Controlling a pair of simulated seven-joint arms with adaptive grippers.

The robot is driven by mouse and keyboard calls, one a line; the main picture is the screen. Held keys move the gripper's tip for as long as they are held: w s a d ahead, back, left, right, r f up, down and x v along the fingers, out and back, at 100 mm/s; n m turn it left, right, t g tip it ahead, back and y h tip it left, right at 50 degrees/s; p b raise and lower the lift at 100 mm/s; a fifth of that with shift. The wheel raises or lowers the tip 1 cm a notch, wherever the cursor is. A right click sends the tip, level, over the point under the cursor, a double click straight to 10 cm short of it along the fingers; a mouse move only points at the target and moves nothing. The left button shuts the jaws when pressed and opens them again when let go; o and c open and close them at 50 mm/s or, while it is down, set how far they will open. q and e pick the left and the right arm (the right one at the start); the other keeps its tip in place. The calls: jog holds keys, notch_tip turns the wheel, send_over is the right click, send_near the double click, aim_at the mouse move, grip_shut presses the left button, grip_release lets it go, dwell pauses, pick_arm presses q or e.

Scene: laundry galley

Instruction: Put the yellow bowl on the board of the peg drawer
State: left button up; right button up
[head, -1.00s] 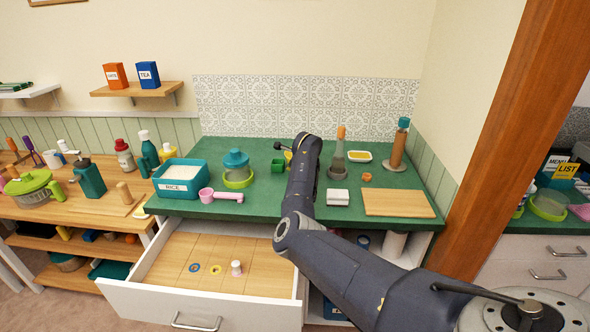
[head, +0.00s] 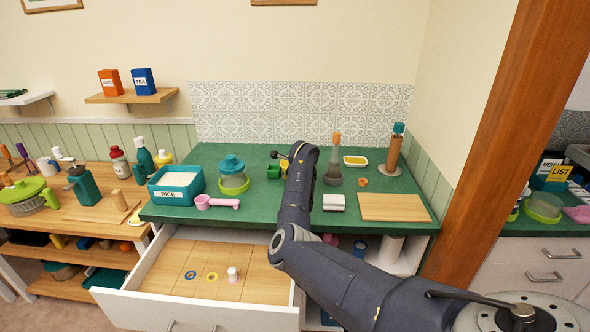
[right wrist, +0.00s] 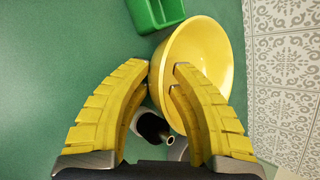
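The yellow bowl (right wrist: 205,62) is close in the right wrist view, its rim crossing near my fingertips. In the head view it is almost wholly hidden behind my right arm. My right gripper (right wrist: 163,72) is open, with one yellow finger over the bowl's inside and the other just outside its rim; I cannot tell whether they touch. The peg drawer (head: 118,293) stands pulled out below the counter at the left. Its wooden board (head: 155,275) carries a blue ring (head: 190,275), a yellow ring (head: 212,277) and a small pale knob-like piece (head: 232,274). My left gripper is out of view.
A green container (right wrist: 155,12) stands beside the bowl. A dark-tipped object (right wrist: 155,128) shows below the fingers. On the counter are a RICE bin (head: 176,186), a pink scoop (head: 217,202), a teal-lidded jar (head: 232,174) and a cutting board (head: 393,207). The tiled wall is behind.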

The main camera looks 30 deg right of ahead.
jog(key=v, duration=1)
jog(key=shift+s+r, duration=0.2)
jog(key=shift+r, duration=0.15)
